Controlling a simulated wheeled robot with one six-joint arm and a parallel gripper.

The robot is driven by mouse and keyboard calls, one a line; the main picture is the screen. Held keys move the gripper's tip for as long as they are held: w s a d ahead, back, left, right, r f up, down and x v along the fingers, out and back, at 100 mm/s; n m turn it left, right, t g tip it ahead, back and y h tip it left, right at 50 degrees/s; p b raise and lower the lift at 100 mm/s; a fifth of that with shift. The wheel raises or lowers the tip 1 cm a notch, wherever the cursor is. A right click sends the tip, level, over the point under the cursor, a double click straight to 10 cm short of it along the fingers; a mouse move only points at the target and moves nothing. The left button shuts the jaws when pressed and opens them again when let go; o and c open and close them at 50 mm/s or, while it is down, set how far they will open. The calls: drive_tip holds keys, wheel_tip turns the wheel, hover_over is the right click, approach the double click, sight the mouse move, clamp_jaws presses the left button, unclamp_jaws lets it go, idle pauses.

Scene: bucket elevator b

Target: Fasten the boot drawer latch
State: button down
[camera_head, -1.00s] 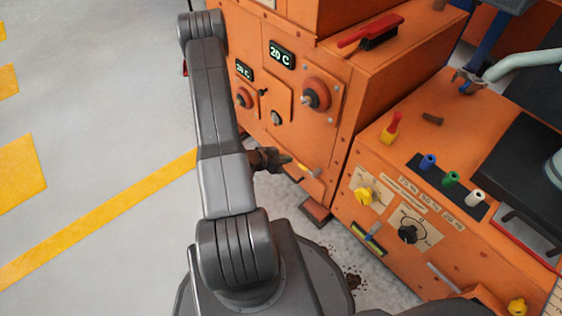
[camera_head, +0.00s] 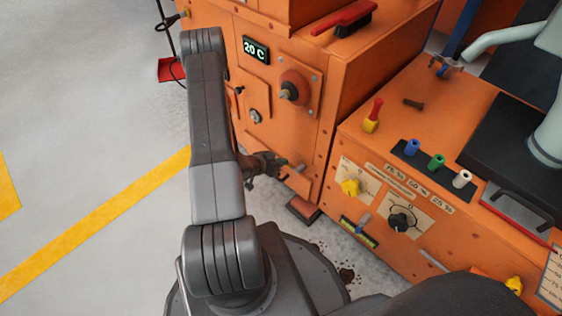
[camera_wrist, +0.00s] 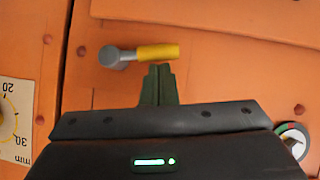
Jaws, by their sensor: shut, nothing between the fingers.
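The latch shows in the wrist view as a yellow handle (camera_wrist: 158,51) on a round grey pivot (camera_wrist: 110,57), lying nearly level across the orange face. My gripper's dark green fingers (camera_wrist: 160,72) are together and empty, with their tips just below the yellow handle in the picture. I cannot tell whether they touch it. In the head view my gripper (camera_head: 281,161) is low against the front of the orange cabinet (camera_head: 318,148) and largely hides the latch. The drawer's outline is not clear.
A large red-brown knob (camera_head: 293,87) is above my gripper. A control box (camera_head: 375,150) with a yellow knob (camera_head: 350,187) and a black knob (camera_head: 399,221) stands to the right. A brown block (camera_head: 302,209) is by the floor. Open floor (camera_head: 80,110) lies left.

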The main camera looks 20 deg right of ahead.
drive_tip(key=shift+w+f+n+g, duration=0.15)
drive_tip(key=shift+f+n+g, duration=0.15)
drive_tip(key=shift+f+g, duration=0.1)
drive_tip(key=shift+s+d+f+n+g+h+b, duration=0.15)
drive_tip(key=shift+s+f+n+g+h+b, duration=0.25)
drive_tip(key=shift+f+b, duration=0.65)
drive_tip(key=shift+s+d+f+n+g+h+b, duration=0.25)
drive_tip(key=shift+s+f+n+g+b, duration=0.35)
drive_tip(key=shift+f, duration=0.75)
drive_tip(key=shift+s+d+f+n+g+h+b, duration=0.1)
drive_tip(key=shift+s+f+n+g+h+b, duration=0.2)
drive_tip(key=shift+f+b, duration=0.85)
drive_tip(key=shift+s+d+f, duration=0.1)
drive_tip(key=shift+s, duration=0.1)
